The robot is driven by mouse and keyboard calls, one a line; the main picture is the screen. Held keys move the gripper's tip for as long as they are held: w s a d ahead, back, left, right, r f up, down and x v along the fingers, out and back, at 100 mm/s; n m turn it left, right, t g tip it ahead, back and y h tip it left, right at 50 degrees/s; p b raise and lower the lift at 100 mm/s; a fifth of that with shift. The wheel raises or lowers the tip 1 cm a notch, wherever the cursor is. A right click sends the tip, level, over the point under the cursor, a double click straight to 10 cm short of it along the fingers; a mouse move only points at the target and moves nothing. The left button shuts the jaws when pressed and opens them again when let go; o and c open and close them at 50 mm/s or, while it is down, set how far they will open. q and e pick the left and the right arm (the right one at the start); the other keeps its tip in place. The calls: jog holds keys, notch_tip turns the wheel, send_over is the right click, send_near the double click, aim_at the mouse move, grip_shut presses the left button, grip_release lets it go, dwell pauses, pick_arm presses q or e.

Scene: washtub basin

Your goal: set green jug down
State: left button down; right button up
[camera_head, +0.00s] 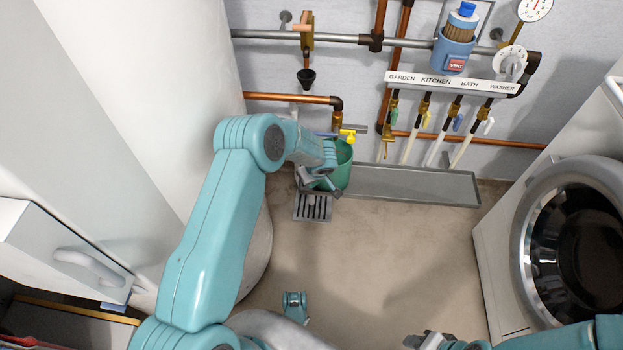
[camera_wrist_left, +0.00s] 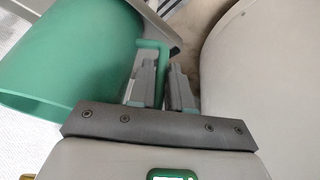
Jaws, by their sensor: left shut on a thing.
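The green jug (camera_head: 343,167) is below the yellow-handled tap (camera_head: 347,135) at the back wall, partly hidden by my left gripper (camera_head: 318,183). In the left wrist view the green jug (camera_wrist_left: 75,60) fills the upper left, and its handle passes between the fingers of my left gripper (camera_wrist_left: 165,85), which is shut on it. I cannot tell whether the jug's base touches anything. My right gripper (camera_head: 430,341) shows only in part at the bottom edge of the head view, and its jaws are unclear.
A slatted floor grate (camera_head: 312,207) lies just in front of the jug. A long grey tray (camera_head: 415,186) lies along the wall to its right. A washing machine (camera_head: 500,250) stands at right, and a white rounded tank (camera_head: 150,60) at left. The middle floor is clear.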

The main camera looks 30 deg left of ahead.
pick_arm(q)
jog(key=c, duration=1.1)
grip_release()
jog(key=shift+o, duration=0.2)
jog(key=p+v, duration=0.3)
jog(key=v, duration=0.9)
